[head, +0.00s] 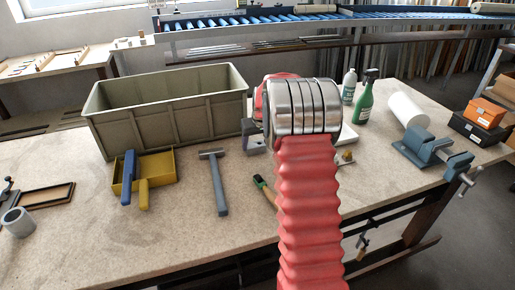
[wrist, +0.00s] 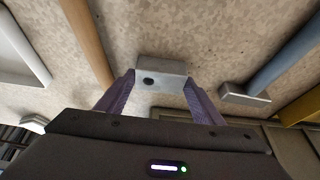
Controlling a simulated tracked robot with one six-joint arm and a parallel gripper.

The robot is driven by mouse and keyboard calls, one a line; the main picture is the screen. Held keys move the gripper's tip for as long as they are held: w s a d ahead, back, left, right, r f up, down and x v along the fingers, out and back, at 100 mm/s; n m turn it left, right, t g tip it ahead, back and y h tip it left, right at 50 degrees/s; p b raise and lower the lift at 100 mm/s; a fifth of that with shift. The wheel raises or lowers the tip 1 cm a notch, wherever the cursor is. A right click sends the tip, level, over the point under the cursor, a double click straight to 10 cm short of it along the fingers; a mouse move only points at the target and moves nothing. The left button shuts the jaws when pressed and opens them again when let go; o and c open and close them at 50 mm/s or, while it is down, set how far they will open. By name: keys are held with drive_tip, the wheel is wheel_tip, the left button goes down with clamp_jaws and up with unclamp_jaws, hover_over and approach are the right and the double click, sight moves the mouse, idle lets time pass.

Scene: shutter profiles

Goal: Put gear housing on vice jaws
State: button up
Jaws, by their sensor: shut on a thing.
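My gripper (wrist: 159,88) shows in the wrist view with its two purple fingers closed on a grey metal piece with a dark hole, which I take to be the gear housing (wrist: 162,68). The tabletop lies behind the piece; its gap to the table is hard to tell. In the head view my red-sleeved arm and metal wrist hide most of the gripper and the held piece. The blue-grey vice (head: 432,148) stands at the right end of the bench, its screw handle over the front edge. My gripper is well left of it.
A large olive bin (head: 170,112) stands at the back left, with a yellow tray (head: 158,168) and a hammer (head: 217,185) before it. A white roll (head: 407,110) lies behind the vice.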

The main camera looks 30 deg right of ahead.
sight(257, 146)
drive_tip(key=c, duration=0.3)
wheel_tip(257, 146, up, 10)
idle(0.6)
idle(0.5)
drive_tip(key=shift+s, duration=0.15)
